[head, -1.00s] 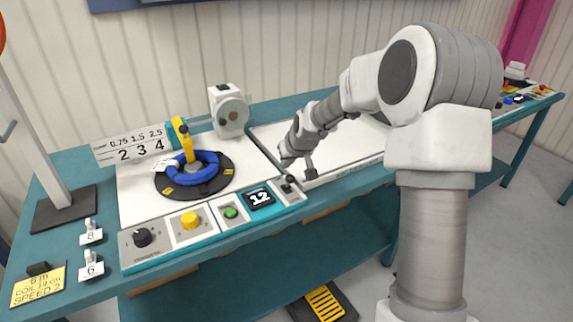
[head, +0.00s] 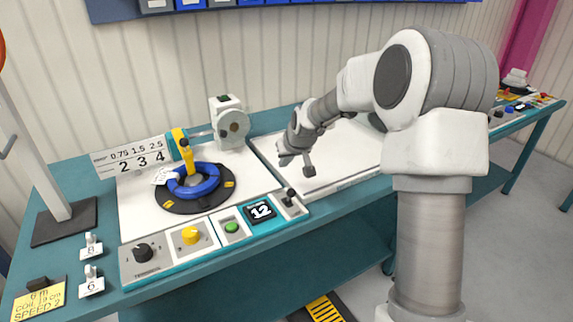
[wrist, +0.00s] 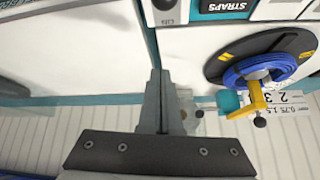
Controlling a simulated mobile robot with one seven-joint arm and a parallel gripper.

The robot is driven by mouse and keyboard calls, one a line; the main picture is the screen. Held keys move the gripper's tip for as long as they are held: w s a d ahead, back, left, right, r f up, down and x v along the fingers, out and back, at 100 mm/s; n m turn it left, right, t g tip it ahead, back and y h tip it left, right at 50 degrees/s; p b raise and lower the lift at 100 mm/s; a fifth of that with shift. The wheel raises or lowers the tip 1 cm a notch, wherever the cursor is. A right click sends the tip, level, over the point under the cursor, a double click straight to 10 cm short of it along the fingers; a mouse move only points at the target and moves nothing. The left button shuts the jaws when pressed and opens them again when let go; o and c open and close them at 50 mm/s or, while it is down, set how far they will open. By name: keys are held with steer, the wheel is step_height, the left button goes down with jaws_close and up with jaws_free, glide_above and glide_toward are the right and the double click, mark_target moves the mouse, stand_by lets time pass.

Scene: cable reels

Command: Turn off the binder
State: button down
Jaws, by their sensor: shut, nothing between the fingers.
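The binder's front panel (head: 185,252) runs along the near edge of the left machine. In the wrist view the display (wrist: 226,6) reads STRAPS and the toggle (wrist: 164,5) is at the top edge, partly cut off. My gripper (head: 309,171) is shut and empty, above the white board right of the toggle, apart from it. Its fingers (wrist: 156,95) show together in the wrist view.
A blue coil (head: 205,181) lies on the black turntable (head: 175,206) under a yellow arm (head: 185,152). A white device (head: 231,124) stands behind. A bare white board (head: 345,155) lies to the right.

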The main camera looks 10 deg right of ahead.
steer(key=s+d+r, duration=0.2)
steer(key=s+r, duration=0.4)
steer(key=s, duration=0.1)
steer(key=shift+s+p, duration=0.3)
steer(key=shift+p, duration=0.15)
steer(key=shift+r, duration=0.1)
